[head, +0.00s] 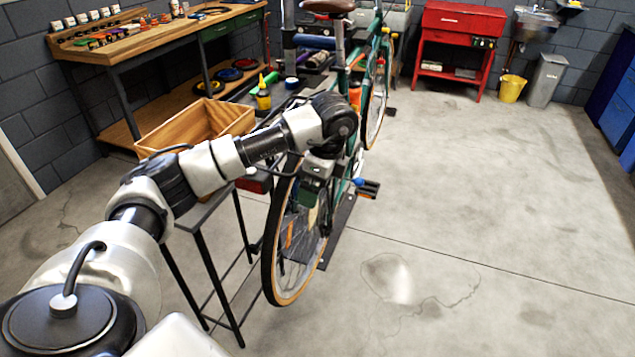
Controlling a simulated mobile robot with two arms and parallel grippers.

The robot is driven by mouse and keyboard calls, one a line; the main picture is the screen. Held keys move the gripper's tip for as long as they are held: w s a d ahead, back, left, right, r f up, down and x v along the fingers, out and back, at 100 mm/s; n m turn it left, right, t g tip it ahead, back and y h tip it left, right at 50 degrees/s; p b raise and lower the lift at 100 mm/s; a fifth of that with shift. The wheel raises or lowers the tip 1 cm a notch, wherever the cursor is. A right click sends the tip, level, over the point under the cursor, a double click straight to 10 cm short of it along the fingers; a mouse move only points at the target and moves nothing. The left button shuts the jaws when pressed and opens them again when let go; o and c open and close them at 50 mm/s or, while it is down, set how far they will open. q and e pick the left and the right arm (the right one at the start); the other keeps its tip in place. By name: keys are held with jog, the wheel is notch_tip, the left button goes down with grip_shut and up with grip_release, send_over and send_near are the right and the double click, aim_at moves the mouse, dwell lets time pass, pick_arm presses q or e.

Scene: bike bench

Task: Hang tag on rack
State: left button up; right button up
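A green bike (374,50) stands upright with its rear wheel (272,262) toward me. My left arm reaches in from the left, and its gripper (312,190) points down beside the rear wheel. A small pale piece, perhaps the tag (312,216), shows just below the gripper, against the wheel. I cannot tell whether the fingers hold it or whether they are open. The rack cannot be made out clearly; my forearm and wrist cover the area above the rear wheel. My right gripper is out of view.
A narrow dark bench (207,207) left of the bike carries a wooden box (190,128) and a yellow-and-black bottle (263,98). A wooden workbench (130,46) is at the back left, a red cabinet (458,20) at the back. The floor right of the bike is clear.

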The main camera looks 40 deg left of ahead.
pick_arm(q)
notch_tip(320, 180, up, 11)
jog(key=d+p, duration=0.1)
jog(key=d, duration=0.1)
jog(key=shift+w+f+p, duration=0.2)
jog(key=shift+w+p, duration=0.05)
jog(key=shift+p, duration=0.05)
